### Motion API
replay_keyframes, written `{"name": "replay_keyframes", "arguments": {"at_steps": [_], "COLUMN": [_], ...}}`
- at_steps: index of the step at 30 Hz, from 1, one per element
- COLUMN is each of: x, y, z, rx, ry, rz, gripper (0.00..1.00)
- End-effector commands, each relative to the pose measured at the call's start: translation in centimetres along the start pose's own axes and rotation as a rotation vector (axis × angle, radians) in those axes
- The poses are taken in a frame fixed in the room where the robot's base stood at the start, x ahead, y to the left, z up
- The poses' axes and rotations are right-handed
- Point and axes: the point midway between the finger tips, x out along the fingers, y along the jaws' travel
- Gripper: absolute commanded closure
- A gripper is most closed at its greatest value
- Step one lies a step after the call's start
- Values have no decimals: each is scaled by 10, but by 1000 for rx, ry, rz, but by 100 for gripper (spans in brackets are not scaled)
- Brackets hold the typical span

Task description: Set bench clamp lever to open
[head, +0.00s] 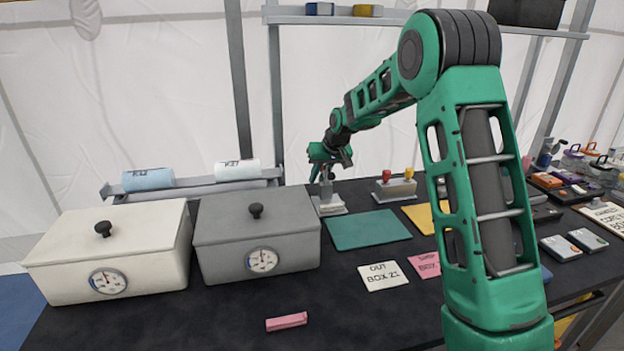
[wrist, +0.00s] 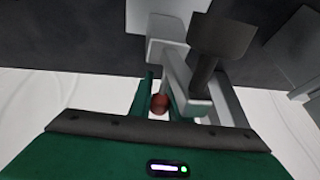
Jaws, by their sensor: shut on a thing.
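The bench clamp (head: 330,206) is a small light-grey device on the dark bench, just left of the teal mat in the head view. In the wrist view its grey metal body (wrist: 165,27) and a dark round-stemmed part (wrist: 221,38) show close up. The lever's red ball knob (wrist: 159,104) sits between my green fingers. My gripper (head: 323,178) is over the clamp in the head view and is shut on the lever at its knob. The knob is hidden in the head view, and the lever's exact angle is hard to tell.
A grey lidded box (head: 225,240) and a white lidded box (head: 150,255) with dials stand left. A block with red and yellow knobs (head: 395,189) stands right of the clamp. The teal mat (head: 367,230) is bare. A pink block (head: 287,322) lies in front.

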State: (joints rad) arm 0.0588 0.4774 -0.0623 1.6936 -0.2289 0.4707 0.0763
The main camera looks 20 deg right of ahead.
Motion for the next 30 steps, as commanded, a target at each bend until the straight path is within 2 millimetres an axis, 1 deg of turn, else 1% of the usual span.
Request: {"name": "replay_keyframes", "arguments": {"at_steps": [1,8,9,11,12,20,23,26,30], "x": [-2,-2,-2,-2,-2,-2,-6,-19,-44], "y": [2,2,3,3,2,2,2,2,2], "z": [-5,-5,-5,-4,-4,-2,-2,-3,-2], "rx": [1,1,1,2,2,2,2,2,2], "ry": [10,12,12,11,10,6,6,7,8], "rz": [2,2,3,2,2,1,1,2,2], "gripper": [100,100,81,67,65,65,65,65,65]}}
